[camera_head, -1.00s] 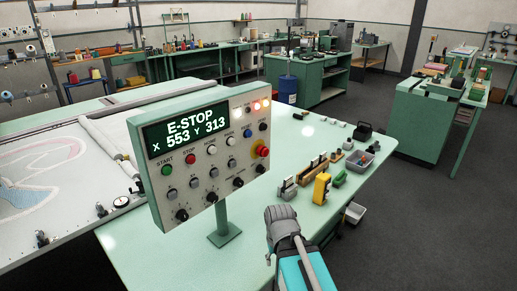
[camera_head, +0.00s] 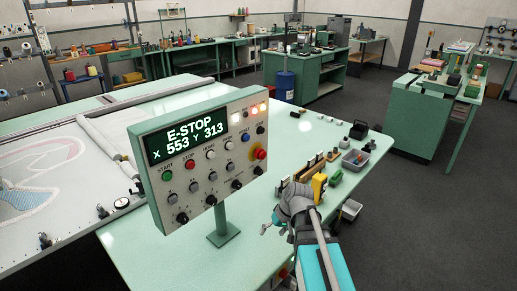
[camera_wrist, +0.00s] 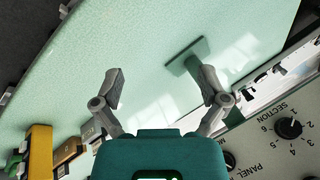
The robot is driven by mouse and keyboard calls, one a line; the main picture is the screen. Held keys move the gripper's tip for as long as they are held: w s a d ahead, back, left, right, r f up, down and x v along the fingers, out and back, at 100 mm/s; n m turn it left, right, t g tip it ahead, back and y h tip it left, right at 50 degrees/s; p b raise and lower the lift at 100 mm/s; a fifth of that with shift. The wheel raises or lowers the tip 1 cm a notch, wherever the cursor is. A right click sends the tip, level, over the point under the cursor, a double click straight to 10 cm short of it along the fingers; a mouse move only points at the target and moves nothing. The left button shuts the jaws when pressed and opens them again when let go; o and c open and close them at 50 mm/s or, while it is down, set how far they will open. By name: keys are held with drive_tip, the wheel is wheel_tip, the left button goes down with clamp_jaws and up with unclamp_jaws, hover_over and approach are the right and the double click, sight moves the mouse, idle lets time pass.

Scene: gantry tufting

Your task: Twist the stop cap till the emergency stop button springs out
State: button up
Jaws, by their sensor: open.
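The red stop cap (camera_head: 260,153) sits on a yellow backing at the right side of the control panel (camera_head: 188,205). The panel's screen (camera_head: 187,138) reads "E-STOP X 553 Y 313". My gripper (camera_head: 269,222) is below and slightly right of the cap, clearly apart from it, over the green table. In the wrist view my gripper (camera_wrist: 161,73) is open with nothing between its fingers. A corner of the panel (camera_wrist: 262,150) with a black knob (camera_wrist: 289,128) shows at lower right there. The stop cap is not visible in the wrist view.
The panel stands on a green post (camera_head: 221,220) on the green table (camera_head: 150,252). The white tufting bed (camera_head: 50,190) is at left.

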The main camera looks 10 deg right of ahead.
drive_tip(key=w+d+r+t+y+p, duration=0.3)
drive_tip(key=w+d+r+y+p, duration=0.15)
drive_tip(key=w+r, duration=0.55)
drive_tip(key=t+y+p, duration=0.3)
drive_tip(key=t, duration=0.1)
approach(265, 154)
drive_tip(key=s+d, duration=0.1)
drive_tip(key=d, duration=0.1)
drive_tip(key=shift+a+r+n, duration=0.2)
drive_tip(key=shift+r+n, duration=0.1)
drive_tip(key=shift+a, duration=0.1)
drive_tip(key=b+x, duration=0.3)
drive_tip(key=x, duration=1)
drive_tip(key=shift+w+a+f, duration=0.1)
drive_tip(key=shift+w+a, duration=0.05)
drive_tip(key=shift+w, duration=0.15)
